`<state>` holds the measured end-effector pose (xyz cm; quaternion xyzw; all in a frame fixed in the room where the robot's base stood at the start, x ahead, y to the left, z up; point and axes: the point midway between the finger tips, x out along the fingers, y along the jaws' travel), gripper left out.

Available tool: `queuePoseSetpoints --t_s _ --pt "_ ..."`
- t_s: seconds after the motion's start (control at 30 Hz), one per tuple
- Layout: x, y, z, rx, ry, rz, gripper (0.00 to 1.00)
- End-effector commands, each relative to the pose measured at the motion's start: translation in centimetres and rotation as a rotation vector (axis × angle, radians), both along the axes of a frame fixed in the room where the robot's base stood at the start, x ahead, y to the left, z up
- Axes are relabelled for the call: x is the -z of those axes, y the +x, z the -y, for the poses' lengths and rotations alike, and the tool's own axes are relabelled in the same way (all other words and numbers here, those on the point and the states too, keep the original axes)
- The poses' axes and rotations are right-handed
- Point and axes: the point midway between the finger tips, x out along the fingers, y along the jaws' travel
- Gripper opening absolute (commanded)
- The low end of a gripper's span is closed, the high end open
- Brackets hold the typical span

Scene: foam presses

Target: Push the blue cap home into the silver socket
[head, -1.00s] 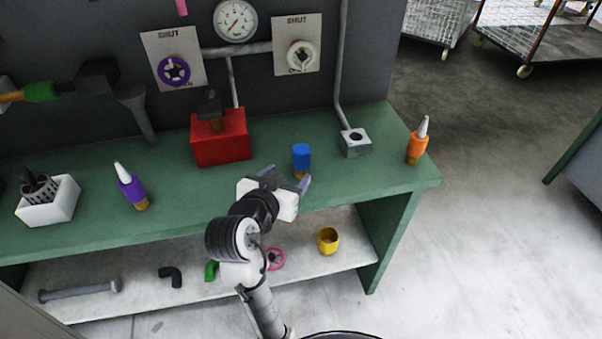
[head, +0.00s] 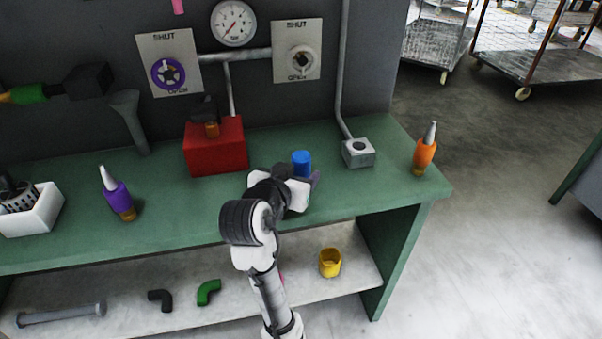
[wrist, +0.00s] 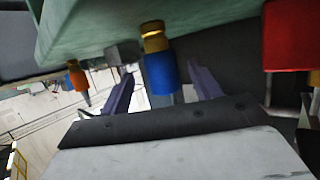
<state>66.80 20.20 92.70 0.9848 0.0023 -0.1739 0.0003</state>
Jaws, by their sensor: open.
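The blue cap (head: 302,162) stands upright on the green bench, left of the silver socket. In the wrist view, which is upside down, the blue cap (wrist: 160,74) shows a brass-coloured end against the bench. My gripper (head: 304,181) is at the cap, low over the bench. In the wrist view my gripper (wrist: 162,82) is open, with one purple finger on each side of the cap and gaps visible. In the head view my gripper hides the cap's lower part. The silver socket (head: 358,160) is a small block with a dark round hole on top, under a grey pipe.
An orange bottle (head: 424,155) stands right of the socket near the bench's end. A red box (head: 216,155) stands left of the cap, and a purple bottle (head: 118,198) farther left. The bench between cap and socket is clear. A yellow cup (head: 330,263) sits on the lower shelf.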

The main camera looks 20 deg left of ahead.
Motion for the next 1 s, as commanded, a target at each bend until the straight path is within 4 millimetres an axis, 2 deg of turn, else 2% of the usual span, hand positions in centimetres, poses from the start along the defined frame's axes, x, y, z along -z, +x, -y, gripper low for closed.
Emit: queuePoseSetpoints --t_s 0.1,0.23,0.53,0.93,1.0 --pt "0.6 1.9 0.0 0.002 -0.003 -0.003 0.63" --pt "1.2 3.3 0.0 0.001 -0.003 -0.002 0.63" --pt "1.4 3.7 -0.1 -0.001 -0.002 0.0 0.62" --pt "1.4 3.7 -0.1 -0.001 -0.002 0.0 0.09" --pt "1.3 3.7 -0.1 -0.001 -0.002 0.002 0.08"
